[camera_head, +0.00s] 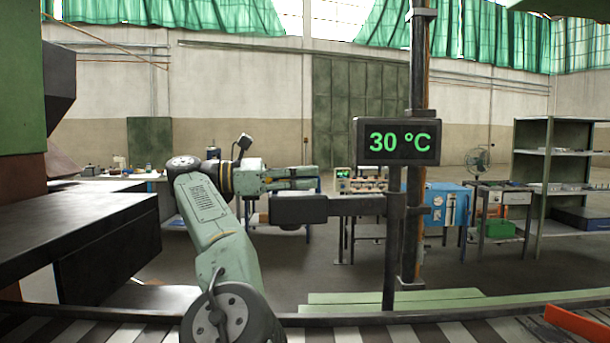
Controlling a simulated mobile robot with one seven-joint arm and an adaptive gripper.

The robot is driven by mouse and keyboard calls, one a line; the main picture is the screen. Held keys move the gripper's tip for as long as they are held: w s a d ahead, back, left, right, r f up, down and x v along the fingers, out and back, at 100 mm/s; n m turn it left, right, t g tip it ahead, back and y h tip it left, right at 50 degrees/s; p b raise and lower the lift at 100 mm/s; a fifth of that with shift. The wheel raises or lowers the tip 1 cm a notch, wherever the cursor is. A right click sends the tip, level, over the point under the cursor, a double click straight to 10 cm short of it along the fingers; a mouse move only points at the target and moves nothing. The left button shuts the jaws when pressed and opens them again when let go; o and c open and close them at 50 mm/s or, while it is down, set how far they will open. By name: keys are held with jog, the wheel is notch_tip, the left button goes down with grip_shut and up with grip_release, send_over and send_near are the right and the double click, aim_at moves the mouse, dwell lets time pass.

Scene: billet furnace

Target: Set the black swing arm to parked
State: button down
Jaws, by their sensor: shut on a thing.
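The black swing arm (350,206) reaches left from a dark upright post (394,240) and ends in a thicker black block (298,210). It lies about level. My gripper (305,179) is at the block end, its fingers pointing right and showing just above and behind the block. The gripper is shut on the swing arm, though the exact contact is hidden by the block.
A display (398,141) reading 30 °C hangs on the post above the swing arm. A dark slab (75,235) juts in at the left. Slatted floor (400,334) and a rail run along the front. Benches and a shelf (545,180) stand farther back.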

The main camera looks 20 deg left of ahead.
jog(key=shift+d, duration=0.1)
jog(key=c, duration=1.9)
grip_release()
jog(key=shift+d, duration=0.1)
jog(key=shift+c, duration=0.2)
jog(key=shift+o, duration=1.4)
